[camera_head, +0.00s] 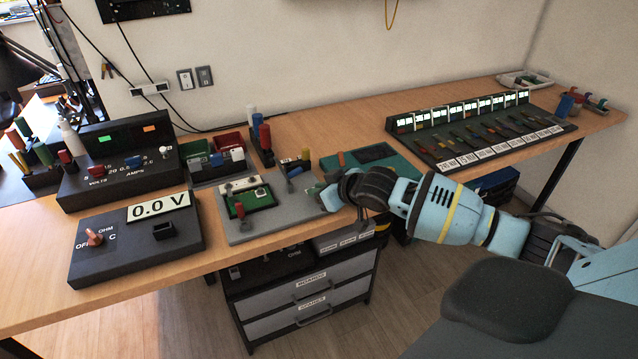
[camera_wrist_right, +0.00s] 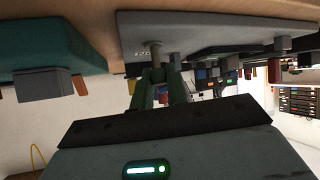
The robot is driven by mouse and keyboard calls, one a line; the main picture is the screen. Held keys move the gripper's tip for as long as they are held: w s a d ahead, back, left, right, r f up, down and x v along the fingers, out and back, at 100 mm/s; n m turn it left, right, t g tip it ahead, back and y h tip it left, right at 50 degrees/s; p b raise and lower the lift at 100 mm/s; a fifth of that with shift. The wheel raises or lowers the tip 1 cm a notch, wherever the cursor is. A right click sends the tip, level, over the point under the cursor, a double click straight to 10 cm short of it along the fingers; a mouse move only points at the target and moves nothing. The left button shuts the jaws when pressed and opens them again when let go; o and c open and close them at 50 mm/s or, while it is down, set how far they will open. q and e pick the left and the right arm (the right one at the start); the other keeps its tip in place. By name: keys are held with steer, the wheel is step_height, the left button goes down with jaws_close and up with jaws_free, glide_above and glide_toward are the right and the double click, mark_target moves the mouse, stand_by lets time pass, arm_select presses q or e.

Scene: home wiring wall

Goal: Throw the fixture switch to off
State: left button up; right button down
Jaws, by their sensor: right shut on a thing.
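The fixture is a grey plate (camera_head: 270,217) with a green board (camera_head: 250,201) on it, near the bench's front edge; its plate also shows in the right wrist view (camera_wrist_right: 205,24). A short grey switch lever (camera_wrist_right: 155,52) stands on the plate. My right gripper (camera_head: 316,191) is at the fixture's right side in the head view. In the right wrist view its green fingers (camera_wrist_right: 156,82) are shut on the lever's end. The fingers and wrist hide most of the lever in the head view, so its exact setting is unclear. My left gripper is not in view.
A meter (camera_head: 135,240) reading 0.0 V lies left of the fixture, with a power supply (camera_head: 120,163) behind it. A teal mat (camera_head: 395,170) and a sloped row of labelled displays (camera_head: 480,130) lie to the right. Drawers (camera_head: 305,300) stand below the bench.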

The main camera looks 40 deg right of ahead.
steer(key=shift+s+a+f+t+b, duration=0.15)
steer(key=shift+s+t+b, duration=0.15)
steer(key=shift+t, duration=0.3)
steer(key=shift+s+a+f+t+b, duration=0.1)
steer(key=shift+s+t+b, duration=0.15)
steer(key=shift+t, duration=0.35)
steer(key=shift+s+r+n+t, duration=0.1)
steer(key=shift+n+t, duration=0.2)
steer(key=shift+t, duration=0.2)
steer(key=c, duration=1.4)
jaws_free()
steer(key=shift+v, duration=3.9)
